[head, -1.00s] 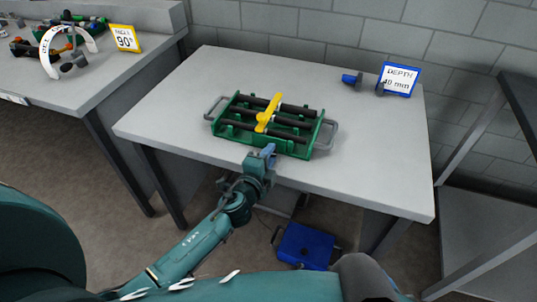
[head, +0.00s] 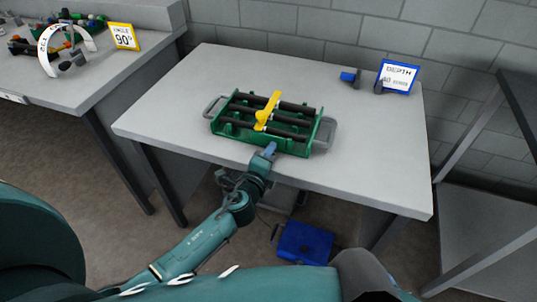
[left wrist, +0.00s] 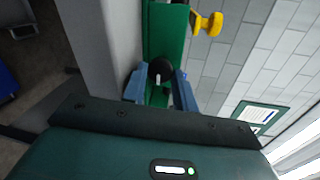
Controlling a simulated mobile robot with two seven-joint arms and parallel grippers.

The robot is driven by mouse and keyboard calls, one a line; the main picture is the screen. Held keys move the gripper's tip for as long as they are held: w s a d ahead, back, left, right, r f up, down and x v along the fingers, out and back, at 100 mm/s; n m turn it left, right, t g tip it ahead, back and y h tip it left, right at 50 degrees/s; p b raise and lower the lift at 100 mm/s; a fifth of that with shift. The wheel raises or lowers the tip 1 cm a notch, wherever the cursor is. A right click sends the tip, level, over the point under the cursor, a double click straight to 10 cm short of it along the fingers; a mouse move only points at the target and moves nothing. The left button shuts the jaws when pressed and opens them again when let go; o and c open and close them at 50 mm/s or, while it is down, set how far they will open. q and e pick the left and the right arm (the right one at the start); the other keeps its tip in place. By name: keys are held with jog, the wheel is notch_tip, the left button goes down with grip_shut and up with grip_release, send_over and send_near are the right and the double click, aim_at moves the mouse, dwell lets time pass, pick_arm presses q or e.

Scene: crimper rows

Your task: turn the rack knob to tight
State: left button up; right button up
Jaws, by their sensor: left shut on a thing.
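The green rack (head: 316,128) stands on the grey table, with several black rods lying across it and a yellow lever (head: 266,112) over its middle. The rack's green end (left wrist: 166,32) also shows in the left wrist view. There the round black rack knob (left wrist: 160,70) sits between the two blue fingers of my left gripper (left wrist: 160,86), one at each side. A white mark on the knob points down in that picture. In the head view my left gripper (head: 268,152) is at the rack's front side, shut on the knob, which it hides. My right gripper is not in view.
A blue-framed depth sign (head: 397,77) and a small blue tool (head: 349,77) stand at the table's back right. A blue box (head: 304,243) is on the floor below. Another bench (head: 75,90) is at left, a dark shelf (head: 490,200) at right. The table's right half is mostly clear.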

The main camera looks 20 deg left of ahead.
pick_arm(q)
jog(key=o, duration=1)
jog(key=shift+c, duration=0.2)
jog(key=shift+s+f, duration=0.1)
jog(key=shift+f, duration=0.05)
